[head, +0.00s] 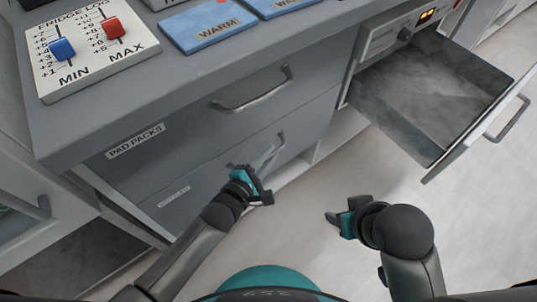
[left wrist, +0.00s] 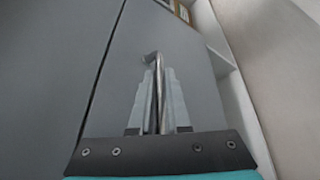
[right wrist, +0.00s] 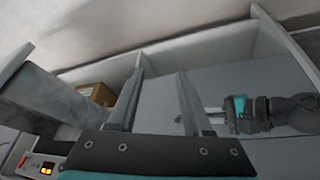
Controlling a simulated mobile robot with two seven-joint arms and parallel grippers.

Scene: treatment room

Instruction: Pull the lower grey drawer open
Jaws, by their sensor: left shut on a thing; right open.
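The lower grey drawer (head: 210,180) is the bottom front of the grey cabinet, with a small label too blurred to read. It looks flush with the drawer above, with only a thin dark seam between them. My left gripper (head: 262,168) is shut on the metal bar handle (head: 281,141) of this drawer. In the left wrist view the handle (left wrist: 157,85) stands between the two fingers, in front of the grey drawer face (left wrist: 190,75). My right gripper (head: 335,215) is open and empty, right of the left one, above the floor. It also shows open in the right wrist view (right wrist: 160,85).
The upper drawer, PAD PACKS (head: 200,125), is shut. To the right, a warming drawer (head: 493,125) stands open, jutting out above my right arm. A fridge log board (head: 90,48) and blue pads (head: 207,24) lie on top. A cardboard box (right wrist: 97,93) sits low. Floor in front is clear.

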